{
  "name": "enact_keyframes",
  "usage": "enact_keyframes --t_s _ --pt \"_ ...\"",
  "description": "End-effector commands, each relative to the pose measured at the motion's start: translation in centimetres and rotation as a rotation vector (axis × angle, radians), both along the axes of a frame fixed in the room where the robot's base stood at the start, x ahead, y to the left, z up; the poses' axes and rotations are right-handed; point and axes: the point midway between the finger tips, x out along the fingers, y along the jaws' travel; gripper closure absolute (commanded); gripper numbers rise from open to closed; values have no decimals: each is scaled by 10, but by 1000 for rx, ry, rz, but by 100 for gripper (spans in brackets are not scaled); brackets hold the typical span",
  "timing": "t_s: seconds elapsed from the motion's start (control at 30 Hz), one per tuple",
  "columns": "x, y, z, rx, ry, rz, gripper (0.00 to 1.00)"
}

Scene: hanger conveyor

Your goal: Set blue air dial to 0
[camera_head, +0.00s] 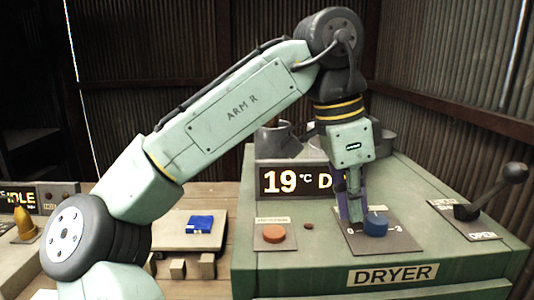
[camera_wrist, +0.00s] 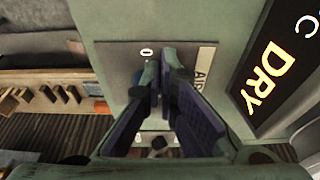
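The blue air dial (camera_head: 376,224) stands on a grey plate (camera_head: 393,241) on top of the green dryer. The plate shows a 0 on the left of the dial and a 3 on the right. My gripper (camera_head: 356,218) points down just left of the dial, near the 0; whether it touches the dial I cannot tell. In the wrist view, the fingers of my gripper (camera_wrist: 163,66) are together with no object visible between them. The 0 mark (camera_wrist: 147,52) shows just beyond the fingertips there.
A display (camera_head: 293,179) reading 19 °C stands behind the plate. An orange button (camera_head: 274,235) is left of my gripper, and a lever with a black knob (camera_head: 515,172) is on the right. A blue item (camera_head: 200,224) lies on a board on the wooden table.

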Motion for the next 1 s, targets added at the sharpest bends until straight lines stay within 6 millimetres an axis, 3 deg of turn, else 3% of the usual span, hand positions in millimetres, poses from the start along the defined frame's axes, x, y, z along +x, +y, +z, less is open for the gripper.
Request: enact_keyframes --t_s 1.0 --pt "-11 -4 1 -1 4 -13 100"
